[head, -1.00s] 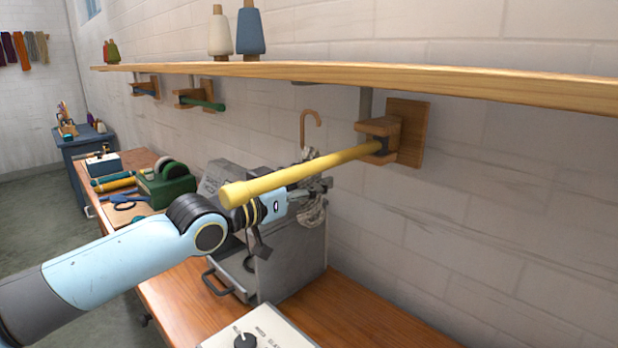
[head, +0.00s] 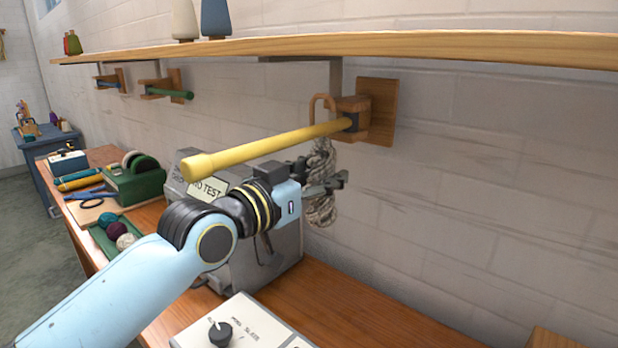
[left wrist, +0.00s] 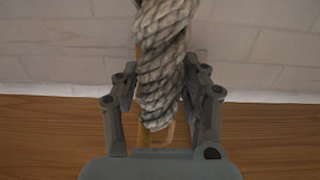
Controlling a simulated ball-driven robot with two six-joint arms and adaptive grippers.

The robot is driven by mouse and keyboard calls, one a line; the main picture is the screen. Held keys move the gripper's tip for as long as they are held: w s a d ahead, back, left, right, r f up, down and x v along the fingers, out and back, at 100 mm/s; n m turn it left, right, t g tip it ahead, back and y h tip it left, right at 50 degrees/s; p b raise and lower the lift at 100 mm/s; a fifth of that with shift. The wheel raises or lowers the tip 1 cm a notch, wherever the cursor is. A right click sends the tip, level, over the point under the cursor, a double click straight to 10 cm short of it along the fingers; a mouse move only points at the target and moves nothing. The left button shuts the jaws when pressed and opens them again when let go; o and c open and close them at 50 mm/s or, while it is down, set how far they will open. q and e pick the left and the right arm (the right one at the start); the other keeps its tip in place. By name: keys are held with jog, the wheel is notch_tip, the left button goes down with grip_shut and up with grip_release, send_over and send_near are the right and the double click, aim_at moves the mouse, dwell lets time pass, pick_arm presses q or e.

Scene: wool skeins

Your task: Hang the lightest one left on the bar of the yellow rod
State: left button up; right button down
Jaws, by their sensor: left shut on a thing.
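The yellow rod (head: 265,150) sticks out from a wooden wall bracket (head: 378,108) under the shelf, its free end toward me. My left gripper (head: 328,181) is shut on a pale grey-beige twisted skein (head: 321,208), behind and below the rod near the bracket. The skein's brown hook (head: 321,101) shows above the rod's bracket end; I cannot tell whether it is over the bar. In the left wrist view the skein (left wrist: 162,55) fills the space between the fingers, with a tan loop (left wrist: 158,136) partly hidden beyond its tip. My right gripper is out of view.
A wooden shelf (head: 450,47) runs above the rod. A green rod (head: 172,93) and a blue rod (head: 107,84) sit farther left. Below are a grey metal box (head: 275,235), a white control box (head: 245,322) and a tray of yarn balls (head: 113,235) on the bench.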

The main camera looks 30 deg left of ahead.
aim_at(320, 198)
pick_arm(q)
jog(key=shift+s+d+b, duration=0.1)
jog(key=shift+d+b, duration=0.3)
jog(key=shift+d, duration=0.4)
jog(key=shift+f+b, duration=0.95)
jog(key=shift+f, duration=0.3)
jog(key=o, duration=1.2)
jog(key=s, duration=0.4)
jog(key=s+a, duration=0.1)
jog(key=s, duration=0.7)
jog(key=shift+a, duration=0.35)
